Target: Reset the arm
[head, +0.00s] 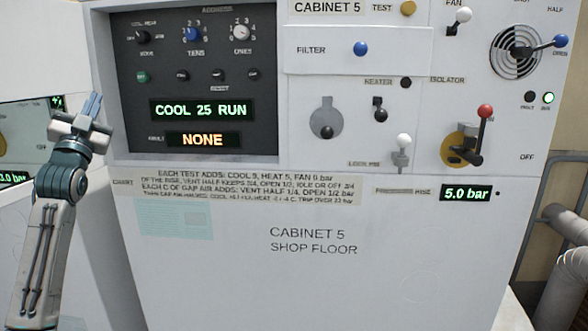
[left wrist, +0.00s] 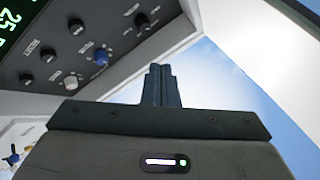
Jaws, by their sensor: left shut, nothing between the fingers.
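My left gripper (head: 93,104) is raised at the left of the head view, in front of the left edge of the cabinet (head: 300,270) labelled "CABINET 5 SHOP FLOOR". Its fingers are shut together, point up and hold nothing. In the left wrist view the shut fingers (left wrist: 161,84) stand upright against the pale sky, beside the dark control panel (left wrist: 75,45). No contact with any control shows. My right gripper is not in view.
The cabinet face carries a display (head: 202,110) reading "COOL 25 RUN", a fault display (head: 197,140) reading "NONE", a red-knobbed isolator lever (head: 485,112), a blue-knobbed vent lever (head: 560,41) and a pressure display (head: 466,194) reading 5.0 bar. Pipes (head: 565,225) stand at right.

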